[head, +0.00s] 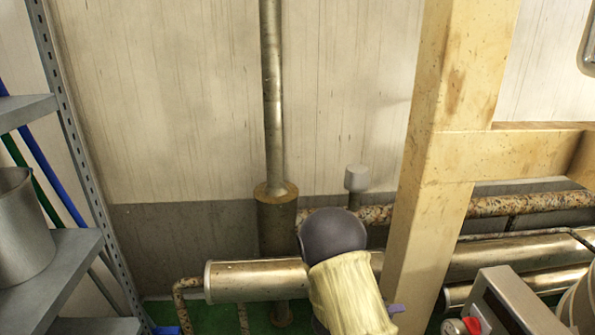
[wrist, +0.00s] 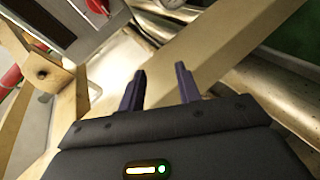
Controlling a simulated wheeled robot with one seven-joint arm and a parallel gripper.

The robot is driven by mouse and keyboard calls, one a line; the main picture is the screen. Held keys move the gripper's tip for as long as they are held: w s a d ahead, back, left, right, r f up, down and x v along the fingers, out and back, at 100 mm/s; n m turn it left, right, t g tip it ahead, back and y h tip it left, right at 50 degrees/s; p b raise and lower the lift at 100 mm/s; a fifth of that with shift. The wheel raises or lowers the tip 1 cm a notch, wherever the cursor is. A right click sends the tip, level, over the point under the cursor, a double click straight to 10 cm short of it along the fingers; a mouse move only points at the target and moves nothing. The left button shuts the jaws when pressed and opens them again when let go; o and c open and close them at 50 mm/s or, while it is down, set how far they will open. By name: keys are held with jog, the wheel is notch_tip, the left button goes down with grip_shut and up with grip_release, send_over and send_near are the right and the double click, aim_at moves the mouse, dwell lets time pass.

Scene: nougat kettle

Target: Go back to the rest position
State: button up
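My gripper (wrist: 161,82) shows in the wrist view with its two dark fingers apart and nothing between them. It is open and empty. Beyond the fingers, a pale wooden beam (wrist: 215,50) runs diagonally across the wrist view. In the head view a part of my arm (head: 345,285), with a dark rounded joint and a pale cream cover, shows at the lower middle. The gripper fingers are not clearly visible in the head view.
A yellowish wooden post (head: 440,130) with a crossbeam (head: 505,155) stands right of my arm. Metal pipes (head: 255,280) run low along the wall. A grey shelf (head: 60,265) holding a metal pot (head: 22,235) stands left. A boxy device (head: 505,305) is at lower right.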

jog(key=s+a+r+t+y+p, duration=0.2)
jog(key=a+r+y, duration=0.7)
jog(key=a+y, duration=0.15)
jog(key=s+r+g+y, duration=0.1)
jog(key=s+r+g, duration=0.1)
jog(key=s, duration=0.6)
jog(key=s+r+g+y+p, duration=0.1)
jog(key=s+r+g, duration=0.1)
jog(key=s+r, duration=0.2)
jog(key=s, duration=0.3)
jog(key=shift+s+d+g, duration=0.35)
jog(key=shift+g, duration=0.05)
